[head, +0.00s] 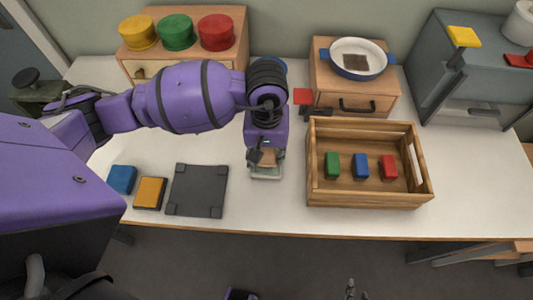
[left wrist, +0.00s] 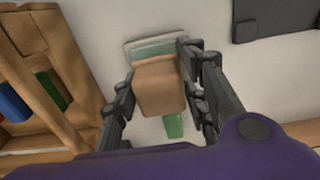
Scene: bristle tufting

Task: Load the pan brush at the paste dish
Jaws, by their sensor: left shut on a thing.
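My left gripper (head: 263,157) is shut on a tan block (left wrist: 158,88), which seems to be the pan brush; it also shows in the head view (head: 268,157). A pale green, glassy dish (left wrist: 155,45), likely the paste dish, lies under and beyond the block; its edge shows in the head view (head: 265,174). I cannot tell whether block and dish touch. A small green piece (left wrist: 174,126) shows beside the block. A white pan (head: 345,48) with blue handles and a brown patch inside stands on a wooden drawer box. Grey tips, perhaps my right gripper (head: 354,290), show at the bottom edge.
A wooden crate (head: 368,194) with green, blue and red blocks stands right of the gripper. A dark mat (head: 198,190), an orange block (head: 150,193) and a blue block (head: 121,180) lie left. Yellow, green and red tubs stand on a back-left box.

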